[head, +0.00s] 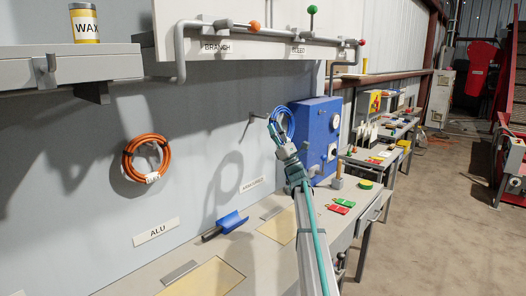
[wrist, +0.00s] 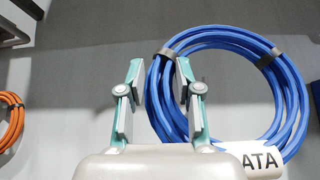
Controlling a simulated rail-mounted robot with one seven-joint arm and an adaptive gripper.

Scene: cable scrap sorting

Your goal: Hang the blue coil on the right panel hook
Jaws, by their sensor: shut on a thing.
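The blue coil (head: 282,122) is held up in front of the grey panel (head: 85,115), and it also shows in the wrist view (wrist: 290,85) with a white tag ending in "ATA". My gripper (head: 287,150) is shut on the coil's left side, which passes between the two fingers (wrist: 157,95). A right panel hook (head: 256,115) sticks out of the panel just left of the coil in the head view. Whether coil and hook touch cannot be told. An orange coil (head: 127,160) hangs further left above an "ALU" label (head: 156,232).
A blue box (head: 318,125) with a gauge stands close right of the coil. A pipe rail with coloured knobs (head: 255,26) runs above. A blue scoop (head: 231,223) lies on the bench (head: 215,255) below. A shelf (head: 65,68) is at upper left.

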